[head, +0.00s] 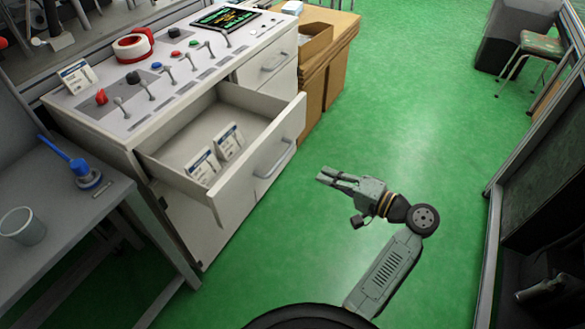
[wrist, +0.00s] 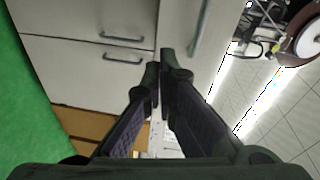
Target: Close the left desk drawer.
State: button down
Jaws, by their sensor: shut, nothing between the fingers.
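The left desk drawer (head: 262,160) is pulled well out of the white control desk (head: 215,70) in the head view. Its front panel has a grey bar handle (head: 276,160), and two small white labelled cards (head: 216,154) stand inside it. The drawer to its right (head: 268,66) is shut. My gripper (head: 320,177) is just right of the open drawer's front, apart from it in the head view. Its fingers are together and empty, pointing left toward the front panel. In the wrist view the closed fingertips (wrist: 161,62) overlap pale panels with handles; contact cannot be told.
Cardboard boxes (head: 325,60) stand right of the desk. A grey table (head: 75,200) with a cup (head: 22,226) and a blue-handled tool (head: 75,165) is at left. Green floor (head: 420,110) is open to the right. A chair (head: 540,45) stands at the far right.

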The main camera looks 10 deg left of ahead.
jog(key=s+d+r+g+y, duration=0.1)
jog(key=s+d+y, duration=0.25)
jog(key=s, duration=0.25)
jog(key=p, duration=0.4)
send_near(280, 163)
jog(key=x, duration=0.6)
jog(key=shift+w+a+r, duration=0.1)
jog(key=shift+a, duration=0.05)
jog(key=shift+w+a, duration=0.1)
jog(key=shift+a, duration=0.15)
jog(key=f+b+x, duration=0.1)
jog(key=x, duration=0.7)
jog(key=f+b+x, duration=0.1)
jog(key=b+x, duration=0.1)
jog(key=x, duration=0.6)
jog(key=f+b+x, duration=0.2)
jog(key=x, duration=0.6)
jog(key=shift+w+a, duration=0.15)
jog(key=shift+a, duration=0.25)
jog(key=shift+w+a, duration=0.1)
jog(key=shift+a, duration=0.05)
jog(key=shift+r, duration=0.1)
